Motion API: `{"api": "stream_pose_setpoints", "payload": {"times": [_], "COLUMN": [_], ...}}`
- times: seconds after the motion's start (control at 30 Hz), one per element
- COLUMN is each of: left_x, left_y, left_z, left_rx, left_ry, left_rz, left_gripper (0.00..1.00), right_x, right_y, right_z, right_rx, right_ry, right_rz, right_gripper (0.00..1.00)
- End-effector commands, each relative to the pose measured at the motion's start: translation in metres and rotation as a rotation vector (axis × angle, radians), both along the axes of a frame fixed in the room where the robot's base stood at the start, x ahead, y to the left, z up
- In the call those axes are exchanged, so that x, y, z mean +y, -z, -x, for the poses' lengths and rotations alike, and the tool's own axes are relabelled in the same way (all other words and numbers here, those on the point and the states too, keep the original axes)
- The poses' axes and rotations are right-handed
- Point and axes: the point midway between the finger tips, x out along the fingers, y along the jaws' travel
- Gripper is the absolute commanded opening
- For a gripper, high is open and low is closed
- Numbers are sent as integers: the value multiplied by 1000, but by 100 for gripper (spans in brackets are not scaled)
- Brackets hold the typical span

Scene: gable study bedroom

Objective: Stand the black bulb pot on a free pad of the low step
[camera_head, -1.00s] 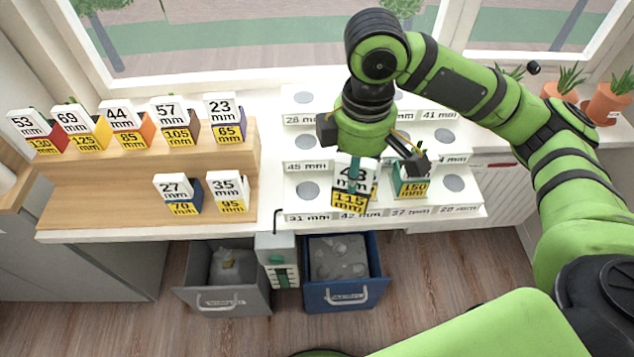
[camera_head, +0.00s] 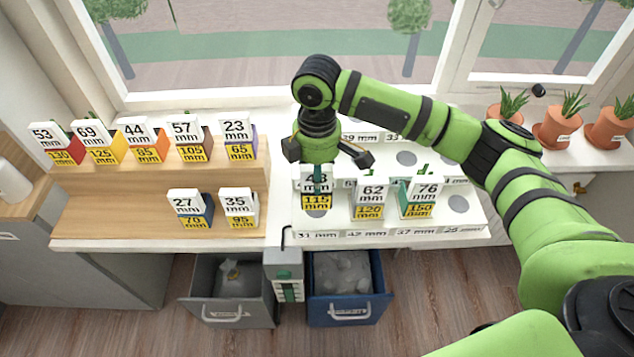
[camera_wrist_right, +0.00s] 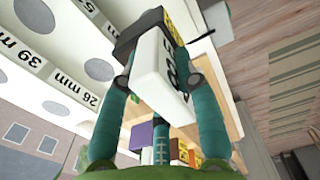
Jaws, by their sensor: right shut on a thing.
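My right gripper (camera_head: 317,180) is shut on the black bulb pot, which has a white number card and a yellow 115 mm label (camera_head: 316,201). In the wrist view the dark pot (camera_wrist_right: 126,46) and its white card sit between the two teal fingers. In the head view the pot is over the leftmost pad of the white low step (camera_head: 415,234), by the 31 mm label; I cannot tell if it touches. The 62 pot (camera_head: 369,201) and the 76 pot (camera_head: 420,196) stand on the middle pads. The rightmost pad (camera_head: 459,204) is bare. My left gripper is not in view.
A wooden two-step stand (camera_head: 110,213) at left holds several numbered pots. Higher white steps with grey pads rise behind the low step. Terracotta plant pots (camera_head: 558,126) stand on the sill at right. Two open drawers (camera_head: 347,310) are below the front edge.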

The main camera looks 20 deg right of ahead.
Motion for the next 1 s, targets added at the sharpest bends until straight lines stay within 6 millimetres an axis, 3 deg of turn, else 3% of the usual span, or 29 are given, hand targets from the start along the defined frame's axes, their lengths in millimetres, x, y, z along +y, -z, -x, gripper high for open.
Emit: {"api": "stream_pose_setpoints", "payload": {"times": [0.33, 0.73, 0.77, 0.8, 1.0], "left_x": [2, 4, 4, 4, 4], "left_y": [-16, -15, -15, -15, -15], "left_z": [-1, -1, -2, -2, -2], "left_rx": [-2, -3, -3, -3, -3], "left_ry": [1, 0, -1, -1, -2], "left_rz": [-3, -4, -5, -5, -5], "left_gripper": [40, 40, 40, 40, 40], "right_x": [0, 0, 0, 0, 0], "right_y": [37, 43, 43, 43, 43], "right_z": [-1, -1, 0, 0, 0], "right_rx": [-1, -2, -1, -1, -1], "right_ry": [0, 0, 0, 0, 0], "right_rz": [0, 0, 0, 0, 1], "right_gripper": [0, 0, 44, 56, 56]}}
